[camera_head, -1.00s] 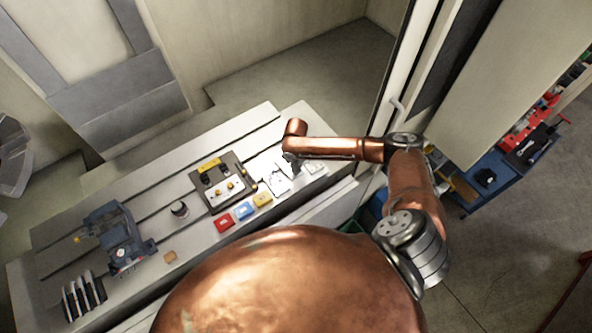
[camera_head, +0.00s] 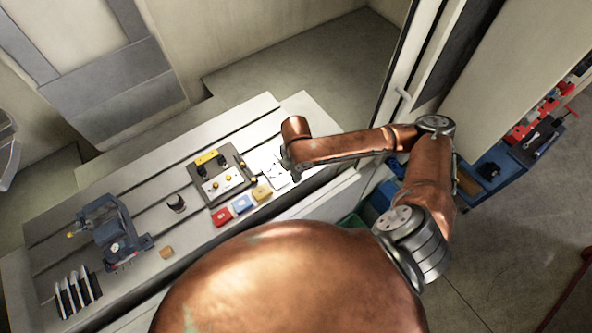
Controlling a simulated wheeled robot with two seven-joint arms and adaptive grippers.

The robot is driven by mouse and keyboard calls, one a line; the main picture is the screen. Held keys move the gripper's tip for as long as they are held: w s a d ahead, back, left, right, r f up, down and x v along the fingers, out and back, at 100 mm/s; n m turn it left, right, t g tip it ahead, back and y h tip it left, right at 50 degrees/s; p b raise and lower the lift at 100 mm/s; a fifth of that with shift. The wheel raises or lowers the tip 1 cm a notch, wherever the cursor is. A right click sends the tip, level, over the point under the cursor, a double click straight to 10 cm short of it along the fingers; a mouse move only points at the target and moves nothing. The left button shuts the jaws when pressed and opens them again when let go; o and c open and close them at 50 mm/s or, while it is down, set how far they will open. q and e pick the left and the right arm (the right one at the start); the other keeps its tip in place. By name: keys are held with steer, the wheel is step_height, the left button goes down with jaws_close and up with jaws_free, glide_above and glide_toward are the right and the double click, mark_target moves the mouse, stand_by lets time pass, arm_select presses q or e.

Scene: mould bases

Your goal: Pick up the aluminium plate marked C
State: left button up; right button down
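Pale aluminium plates lie on the slotted bench, to the right of the dark mould base (camera_head: 229,194). One pale plate (camera_head: 272,177) with dark marks shows just left of my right gripper (camera_head: 290,172). The marks are too small to read, so I cannot tell which plate bears the C. My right arm reaches in from the right, and its gripper points down at the plates. The wrist and forearm hide most of the gripper and part of the plate area. I cannot see whether its fingers are open or hold anything. My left gripper is out of view.
A blue vise (camera_head: 112,235), a rack of dark plates (camera_head: 76,292), a dark knob (camera_head: 176,203) and a small brown block (camera_head: 166,252) are further left.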

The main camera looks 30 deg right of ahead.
steer(key=shift+s+a+r, duration=0.1)
steer(key=shift+r, duration=0.05)
steer(key=c, duration=0.6)
jaws_free()
stand_by(0.5)
steer(key=shift+o, duration=0.2)
